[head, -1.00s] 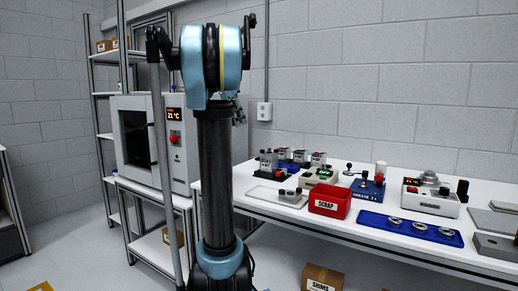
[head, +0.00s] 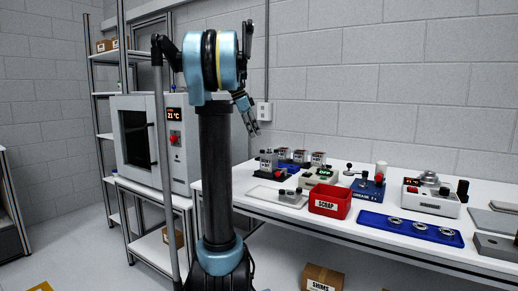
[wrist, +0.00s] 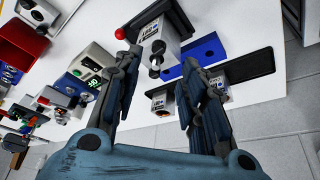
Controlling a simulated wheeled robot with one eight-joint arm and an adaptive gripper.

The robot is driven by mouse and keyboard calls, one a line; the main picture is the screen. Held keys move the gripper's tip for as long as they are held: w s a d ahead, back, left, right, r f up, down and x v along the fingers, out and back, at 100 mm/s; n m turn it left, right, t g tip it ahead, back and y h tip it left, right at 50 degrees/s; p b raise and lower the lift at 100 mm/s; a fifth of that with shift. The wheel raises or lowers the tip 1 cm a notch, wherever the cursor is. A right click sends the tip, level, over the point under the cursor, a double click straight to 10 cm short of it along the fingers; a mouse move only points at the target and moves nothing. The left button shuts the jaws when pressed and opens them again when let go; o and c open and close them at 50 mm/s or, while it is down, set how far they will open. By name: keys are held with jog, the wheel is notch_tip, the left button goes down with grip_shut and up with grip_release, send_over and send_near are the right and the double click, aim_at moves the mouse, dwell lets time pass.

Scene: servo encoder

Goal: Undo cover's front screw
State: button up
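My gripper (head: 251,122) is in the air above the left end of the bench, beside my arm's column. In the wrist view the two fingers (wrist: 160,62) are spread with nothing between them. Several small servo-like units with white labels stand at the back left of the bench, one of them (head: 268,160) nearest my column. In the wrist view one labelled unit (wrist: 157,32) with a dark knob-like part shows just beyond the fingertips, apart from them. The cover's front screw is too small to make out.
A red scrap bin (head: 330,200), a unit with a green display (head: 319,177), a blue device (head: 369,188) and a blue tray with metal rings (head: 410,232) stand on the bench (head: 345,228). A pale tray (head: 263,195) lies at its left front. An oven-like box (head: 150,140) stands left.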

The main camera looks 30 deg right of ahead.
aim_at(262, 151)
jog(key=x, duration=0.8)
grip_shut()
